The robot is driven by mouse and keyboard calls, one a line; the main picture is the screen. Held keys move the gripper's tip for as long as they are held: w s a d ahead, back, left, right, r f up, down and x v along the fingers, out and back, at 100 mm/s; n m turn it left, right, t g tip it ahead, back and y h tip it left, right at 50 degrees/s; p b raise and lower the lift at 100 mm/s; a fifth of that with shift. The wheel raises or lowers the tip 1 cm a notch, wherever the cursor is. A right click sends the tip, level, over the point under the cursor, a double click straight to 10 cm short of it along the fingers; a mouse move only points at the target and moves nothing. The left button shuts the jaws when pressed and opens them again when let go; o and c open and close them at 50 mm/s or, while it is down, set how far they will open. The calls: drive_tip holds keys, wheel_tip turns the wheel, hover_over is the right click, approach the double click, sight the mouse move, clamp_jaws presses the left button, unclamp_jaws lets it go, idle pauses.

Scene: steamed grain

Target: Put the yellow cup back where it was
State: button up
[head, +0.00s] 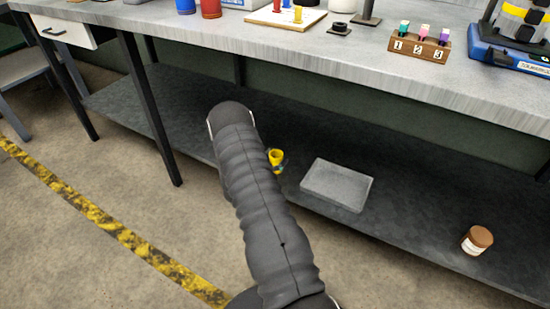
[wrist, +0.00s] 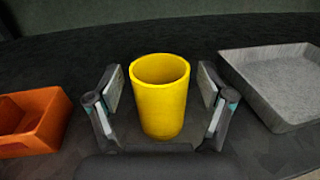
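The yellow cup (head: 276,154) stands upright on the dark lower shelf, left of a grey tray; in the head view my arm is just left of it. In the wrist view the cup (wrist: 160,112) is between the two fingers of my gripper (wrist: 160,82). The gripper is open, with a small gap on each side between finger pad and cup. In the head view my arm hides most of the gripper.
The shallow grey tray (head: 335,201) lies right of the cup. An orange bin (wrist: 40,128) is left of my gripper in the wrist view. A brown-lidded jar (head: 477,240) stands farther right on the shelf (head: 420,215).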

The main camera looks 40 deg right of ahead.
drive_tip(key=shift+r, duration=0.1)
drive_tip(key=shift+r+p, duration=0.2)
drive_tip(key=shift+p, duration=0.1)
drive_tip(key=b+v, duration=0.1)
drive_tip(key=v, duration=1.1)
drive_tip(key=s+a+r+m+g+y, duration=0.2)
drive_tip(key=s+r+m+g+y, duration=0.3)
drive_tip(key=r, duration=0.6)
drive_tip(key=s+a+r+m+g+y, duration=0.1)
drive_tip(key=s+a+r+m+g, duration=0.1)
drive_tip(key=s+r+m, duration=0.7)
drive_tip(key=s+a+r+m+t+y, duration=0.3)
drive_tip(key=s+a+r+t+y, duration=0.1)
drive_tip(key=a, duration=0.6)
drive_tip(key=s+a+r+m+t+y, duration=0.3)
drive_tip(key=s+a+r+t+y, duration=0.1)
drive_tip(key=s+a+r+y, duration=0.3)
drive_tip(key=s+a+r, duration=0.2)
drive_tip(key=a+r, duration=0.1)
drive_tip(key=shift+s+a+r+t+y, duration=0.25)
drive_tip(key=shift+s+a+t+y, duration=0.05)
drive_tip(key=shift+a+t, duration=0.1)
